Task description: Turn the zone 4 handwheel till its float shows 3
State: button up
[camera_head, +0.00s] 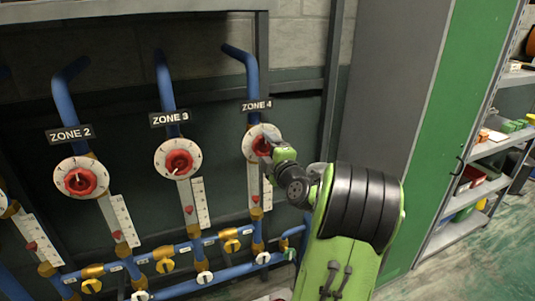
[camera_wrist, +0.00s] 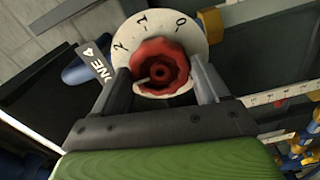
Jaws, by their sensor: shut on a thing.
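The zone 4 handwheel is a red knob (camera_wrist: 160,68) in front of a white numbered dial (camera_wrist: 183,27). In the head view the handwheel (camera_head: 262,146) sits below the ZONE 4 sign (camera_head: 256,105). My gripper (camera_wrist: 163,85) has a finger on each side of the red knob and is shut on it. A pale pointer line shows on the knob's left side in the wrist view. The zone 4 float scale (camera_head: 267,193) hangs below the dial, with a red float (camera_head: 256,199) low on it. The float's reading is too small to tell.
The zone 3 handwheel (camera_head: 178,161) and zone 2 handwheel (camera_head: 78,180) stand to the left, each with its own scale. Blue pipes with yellow valves (camera_head: 230,241) run below. A green cabinet panel (camera_head: 455,130) and shelves (camera_head: 490,180) are at the right.

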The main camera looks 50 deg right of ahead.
jog(key=shift+f+n+b, duration=0.3)
jog(key=shift+n+b, duration=0.9)
jog(key=shift+b, duration=1.1)
jog(key=shift+r+n+b, duration=0.15)
jog(key=shift+n+b, duration=0.15)
jog(key=shift+b, duration=0.25)
jog(key=n+b, duration=0.1)
jog(key=b, duration=0.1)
jog(key=shift+b, duration=0.4)
jog(key=n+b, duration=0.1)
jog(key=b, duration=0.2)
jog(key=shift+n, duration=0.4)
jog(key=shift+s+n+b, duration=0.1)
jog(key=shift+n+b, duration=0.25)
jog(key=shift+n, duration=0.05)
jog(key=shift+b, duration=0.35)
jog(key=n+b, duration=0.2)
jog(key=b, duration=0.1)
jog(key=o, duration=1)
jog(key=shift+r+n, duration=0.1)
jog(key=shift+n, duration=0.2)
jog(key=shift+o, duration=0.2)
